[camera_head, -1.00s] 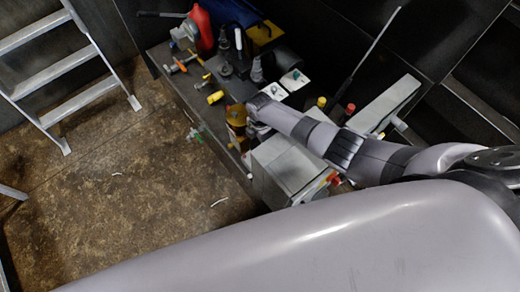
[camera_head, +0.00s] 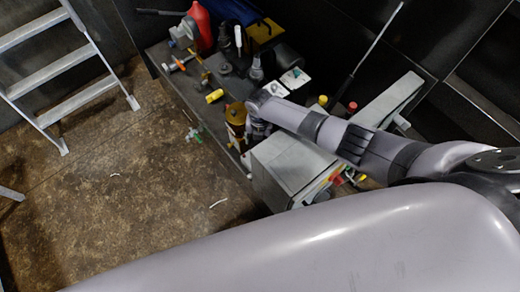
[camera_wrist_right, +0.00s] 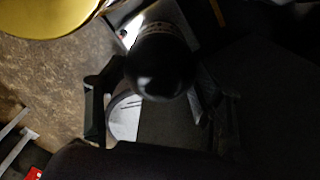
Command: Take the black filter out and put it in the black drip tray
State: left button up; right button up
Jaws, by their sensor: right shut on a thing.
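In the right wrist view a dark, rounded cylinder, apparently the black filter (camera_wrist_right: 163,70), sits between the fingers of my right gripper (camera_wrist_right: 155,104), which is shut on it. A pale ring of markings circles its upper part. In the head view my right gripper (camera_head: 257,132) is at the bench's front edge, beside an amber-brown housing (camera_head: 236,113); the wrist hides most of it and I cannot make out the filter there. I cannot pick out the black drip tray with certainty among the dark items. My left gripper is not in view.
A grey box (camera_head: 290,165) stands close to the right gripper. The dark bench (camera_head: 190,92) holds a red jug (camera_head: 201,25), a yellow item (camera_head: 214,96) and several tools. A gold rounded surface (camera_wrist_right: 48,14) is close by in the wrist view. A ladder (camera_head: 70,75) stands left.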

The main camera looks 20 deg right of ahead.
jog(key=shift+w, duration=0.15)
jog(key=o, duration=1.4)
jog(key=shift+c, duration=0.2)
jog(key=shift+c, duration=0.4)
